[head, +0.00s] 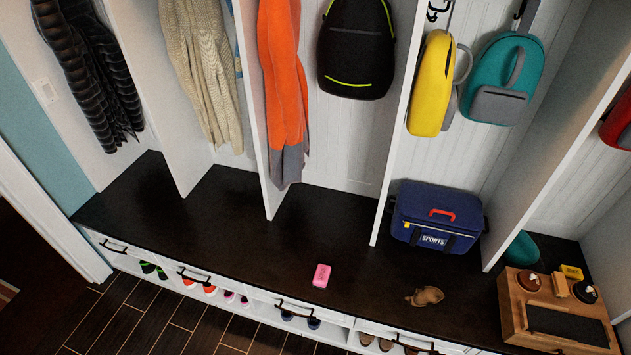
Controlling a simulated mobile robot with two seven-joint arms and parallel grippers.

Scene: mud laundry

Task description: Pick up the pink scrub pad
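The pink scrub pad (321,276) lies on the dark bench top (250,245), near its front edge and left of a small brown object. It is a small rounded block with faint markings on its top. Nothing covers it and nothing touches it. Neither of my grippers shows in the head view.
A brown object (425,296) lies right of the pad. A blue sports bag (436,218) stands behind it; a wooden box (556,312) with items is at far right. White dividers (398,120) split the bench's back. The bench left of the pad is clear.

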